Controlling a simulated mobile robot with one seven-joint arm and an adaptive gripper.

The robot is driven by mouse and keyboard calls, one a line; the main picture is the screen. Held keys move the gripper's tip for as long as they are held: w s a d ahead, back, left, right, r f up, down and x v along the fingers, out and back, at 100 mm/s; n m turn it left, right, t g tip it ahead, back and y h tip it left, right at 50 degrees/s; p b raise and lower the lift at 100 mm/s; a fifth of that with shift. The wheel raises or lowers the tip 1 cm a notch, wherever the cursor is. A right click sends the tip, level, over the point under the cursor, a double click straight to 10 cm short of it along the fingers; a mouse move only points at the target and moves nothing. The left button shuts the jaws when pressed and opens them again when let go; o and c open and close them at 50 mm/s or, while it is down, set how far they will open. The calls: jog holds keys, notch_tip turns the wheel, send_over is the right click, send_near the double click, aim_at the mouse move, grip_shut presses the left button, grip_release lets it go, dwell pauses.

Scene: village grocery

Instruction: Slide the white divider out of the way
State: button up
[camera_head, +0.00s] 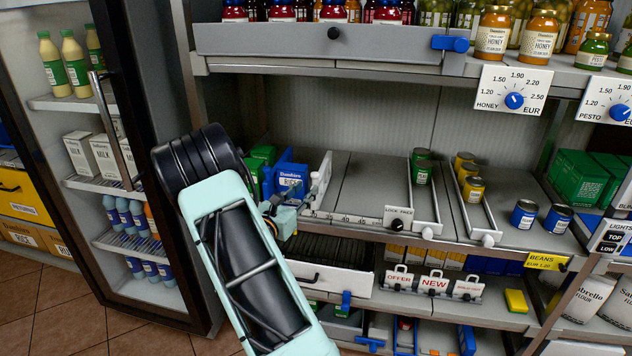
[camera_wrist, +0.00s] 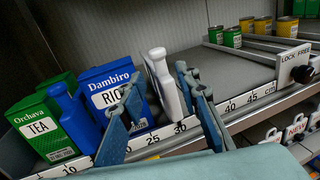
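The white divider (camera_wrist: 163,84) stands upright on the shelf, just right of the blue rice box (camera_wrist: 112,92); it also shows in the head view (camera_head: 321,180). My gripper (camera_wrist: 158,82) is open and empty at the shelf's front edge. In the wrist view its two fingers appear on either side of the white divider, with a gap to it; whether they reach its depth I cannot tell. In the head view my gripper (camera_head: 283,209) is in front of the rice box, left of the divider.
A blue divider (camera_wrist: 72,115) stands between the green tea box (camera_wrist: 40,130) and the rice. A centimetre scale runs along the shelf's front edge. The shelf right of the white divider is bare up to green cans (camera_head: 422,166) and the "LOCK FREE" knob (camera_head: 399,233).

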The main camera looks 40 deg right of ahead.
aim_at(314, 181)
jog(key=x, duration=0.6)
jog(key=shift+w+d, duration=0.15)
jog(key=shift+d, duration=0.15)
grip_shut()
